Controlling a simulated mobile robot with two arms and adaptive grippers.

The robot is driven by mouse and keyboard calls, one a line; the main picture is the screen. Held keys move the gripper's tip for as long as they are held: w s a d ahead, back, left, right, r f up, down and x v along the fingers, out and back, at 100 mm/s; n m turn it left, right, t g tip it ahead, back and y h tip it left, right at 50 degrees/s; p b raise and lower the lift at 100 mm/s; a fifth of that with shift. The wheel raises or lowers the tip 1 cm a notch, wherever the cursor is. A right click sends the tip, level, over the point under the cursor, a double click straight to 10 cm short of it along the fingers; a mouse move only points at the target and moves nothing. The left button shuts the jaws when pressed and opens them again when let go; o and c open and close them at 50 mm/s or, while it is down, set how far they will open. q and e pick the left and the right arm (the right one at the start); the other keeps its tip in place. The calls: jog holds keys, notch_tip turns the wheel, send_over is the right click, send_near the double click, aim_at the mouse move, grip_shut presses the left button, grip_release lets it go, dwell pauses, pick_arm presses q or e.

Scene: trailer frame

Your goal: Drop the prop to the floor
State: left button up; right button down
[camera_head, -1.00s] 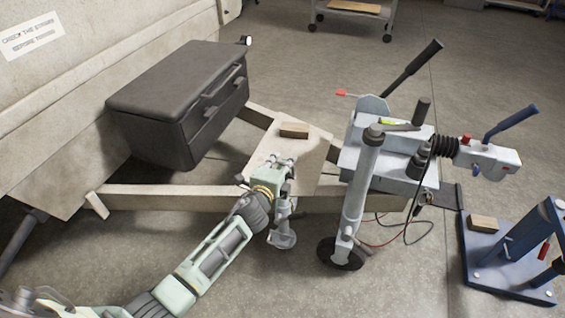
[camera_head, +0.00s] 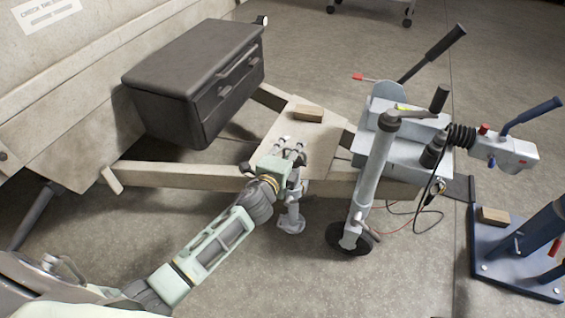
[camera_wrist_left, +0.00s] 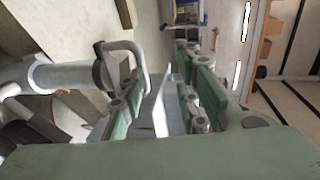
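The prop (camera_head: 291,219) is a grey metal post with a round foot, standing upright by the pale trailer frame (camera_head: 215,176). Its upper part is partly hidden behind my left gripper. My left gripper (camera_head: 292,149) is at the top of the prop, over the frame's front beam, with its fingertips apart. In the left wrist view, the green fingers (camera_wrist_left: 165,105) have a gap between them, with a thin grey metal part in it. A grey tube with a curved handle (camera_wrist_left: 128,48) lies to the left of the fingers. I cannot tell whether the fingers touch the prop. My right gripper is out of view.
A jockey wheel (camera_head: 371,185) stands right of the prop, with red and black cables beside it. A dark storage box (camera_head: 172,62) sits on the frame behind. A wooden block (camera_head: 309,113) lies on the frame plate. A blue stand (camera_head: 515,282) is at right. Front floor is clear.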

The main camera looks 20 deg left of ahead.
pick_arm(q)
jog(key=s+r, duration=0.1)
jog(key=s, duration=0.7)
jog(key=shift+a+r, duration=0.15)
jog(key=shift+r, duration=0.1)
jog(key=shift+s, duration=0.15)
